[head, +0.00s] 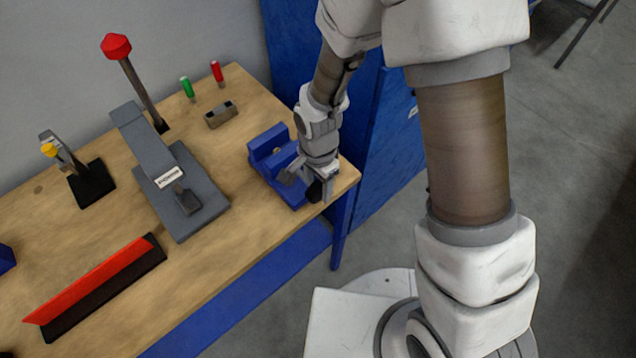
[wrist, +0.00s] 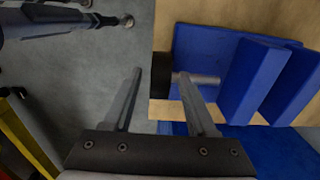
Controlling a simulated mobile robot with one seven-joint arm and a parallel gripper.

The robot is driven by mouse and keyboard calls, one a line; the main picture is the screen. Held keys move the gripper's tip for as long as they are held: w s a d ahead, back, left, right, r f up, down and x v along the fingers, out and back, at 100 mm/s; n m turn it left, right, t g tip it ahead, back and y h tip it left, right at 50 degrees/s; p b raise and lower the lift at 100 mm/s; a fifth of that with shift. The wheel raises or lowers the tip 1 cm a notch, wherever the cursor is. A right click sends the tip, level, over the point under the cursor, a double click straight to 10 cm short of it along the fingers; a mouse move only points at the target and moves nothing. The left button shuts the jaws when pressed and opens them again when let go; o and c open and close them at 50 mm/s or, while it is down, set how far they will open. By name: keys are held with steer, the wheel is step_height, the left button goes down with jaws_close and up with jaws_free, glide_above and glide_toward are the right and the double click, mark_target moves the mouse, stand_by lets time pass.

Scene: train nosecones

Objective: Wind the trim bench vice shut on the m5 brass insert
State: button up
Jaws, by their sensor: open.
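The blue trim bench vice (head: 268,142) sits near the right end of the bench. In the wrist view its jaws (wrist: 252,75) stand apart, with a grey screw (wrist: 205,79) running to a black round knob (wrist: 161,75). My gripper (head: 318,192) is at the vice's front right side, by the bench edge. In the wrist view my open gripper (wrist: 160,74) has one finger on each side of the knob; I cannot tell whether either touches it. I cannot make out the M5 brass insert in either view.
The wooden bench (head: 232,235) also holds a grey lever press (head: 185,205), a black stand with a yellow knob (head: 92,184), a red-and-black strip (head: 95,285), a small metal block (head: 220,114) and green and red pegs (head: 217,72). A blue cabinet (head: 385,125) stands behind my arm.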

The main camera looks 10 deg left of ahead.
jaws_close()
steer(key=shift+w+d+g+y, duration=0.1)
steer(key=shift+g+y, duration=0.2)
steer(key=shift+g, duration=0.1)
stand_by(0.4)
steer(key=shift+w+d+g+y+p, duration=0.1)
steer(key=shift+g+y+p, duration=0.2)
steer(key=shift+p, duration=0.05)
steer(key=shift+w+d+g+y, duration=0.1)
steer(key=shift+w+g+y, duration=0.15)
steer(key=shift+g+y, duration=0.8)
steer(key=g+y, duration=0.1)
steer(key=g+b, duration=0.1)
steer(key=f+g+y, duration=0.1)
steer(key=shift+w+d+g+y, duration=0.2)
steer(key=shift+w+g+y, duration=0.05)
steer(key=shift+w+y, duration=0.1)
steer(key=g+y+b, duration=0.1)
steer(key=g+b, duration=0.1)
steer(key=f+g+y+b, duration=0.1)
steer(key=y+b, duration=0.1)
steer(key=shift+w+d+g, duration=0.1)
steer(key=shift+d+g, duration=0.1)
steer(key=shift+g, duration=0.2)
steer(key=g+y+b, duration=0.2)
steer(key=b, duration=0.1)
steer(key=shift+f, duration=0.25)
steer(key=shift+g+y+b, duration=0.5)
steer(key=shift+b, duration=0.15)
